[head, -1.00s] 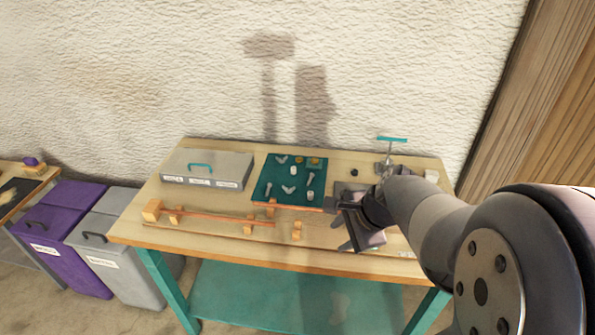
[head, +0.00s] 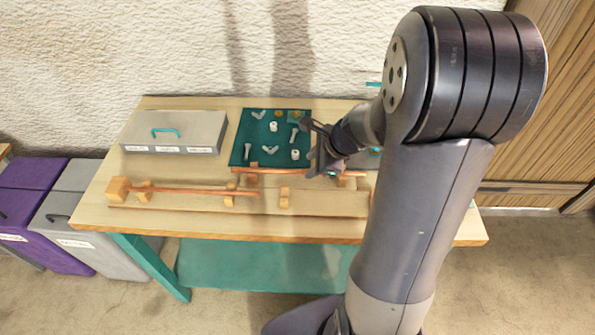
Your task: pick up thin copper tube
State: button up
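Two copper-coloured tubes lie on the workbench. The front copper tube (head: 195,191) rests on small wooden blocks at the left. The rear copper tube (head: 270,171) runs along the front edge of the green mat, and its right part passes below my gripper. I cannot tell for certain which is the thinner. My gripper (head: 308,148) is above the right side of the mat, with its fingers apart and nothing seen between them. It looks nearer the rear tube than the front one.
The green mat (head: 240,151) holds several small metal parts. A grey case (head: 200,128) with a teal handle stands at the back left. Wooden blocks (head: 284,196) stand right of the front tube. Purple (head: 30,215) and grey bins stand left of the bench (head: 200,222).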

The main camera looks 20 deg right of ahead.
aim_at(299, 171)
jog(key=x, duration=0.5)
jog(key=shift+w+a+r, duration=0.15)
jog(key=shift+a+r, duration=0.05)
grip_shut()
